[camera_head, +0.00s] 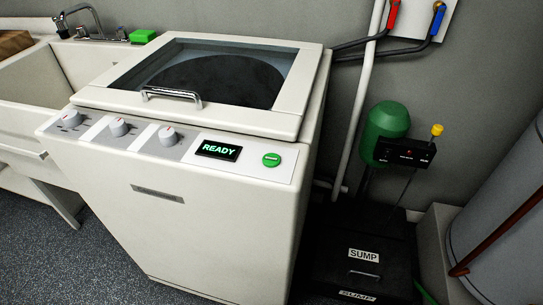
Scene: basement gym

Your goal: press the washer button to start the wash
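The white washer (205,215) stands in the middle of the view with its glass-topped lid (305,85) closed. A chrome handle (171,95) sits at the lid's front edge. The sloped control panel holds several round knobs on the left and a dark display (218,150) reading "READY" in green. The round green button (271,160) is right of the display, near the panel's right end. Neither of my grippers shows in the view, and nothing covers the button.
A utility sink (30,80) with a faucet and a green sponge (143,36) is at the left. Right of the washer are a black sump box (362,245), a green pump (387,130), pipes and a grey tank (505,235). Floor shows at the lower left.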

